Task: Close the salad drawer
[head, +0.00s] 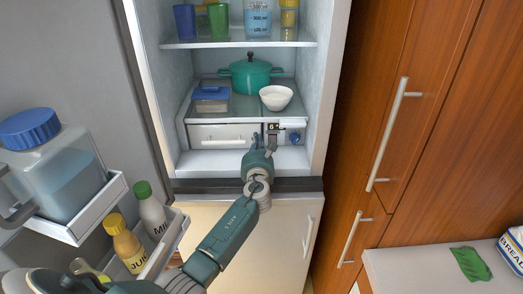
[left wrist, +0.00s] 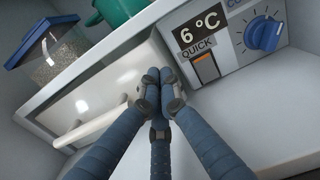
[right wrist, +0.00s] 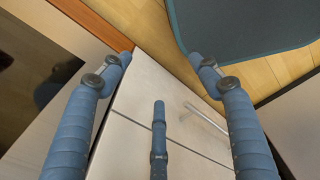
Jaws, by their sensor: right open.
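The salad drawer (head: 225,134) is the pale front with a bar handle, low in the open fridge under the glass shelf. In the left wrist view the drawer front (left wrist: 112,84) and its white handle (left wrist: 92,130) fill the left side. The front looks close to flush with the panel beside it; any small gap is hard to tell. My left gripper (head: 263,142) is at the drawer's right end, and in the left wrist view its fingertips (left wrist: 160,84) are together with nothing between them. Whether they touch the front is unclear. My right gripper (right wrist: 160,68) is open and empty, away from the fridge interior.
A control panel with a blue knob (left wrist: 264,33) and a 6 °C display is right of the drawer. A teal pot (head: 250,75), white bowl (head: 276,97) and blue-lidded box (head: 211,99) stand on the shelf above. The open door with bottles (head: 123,243) is at left.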

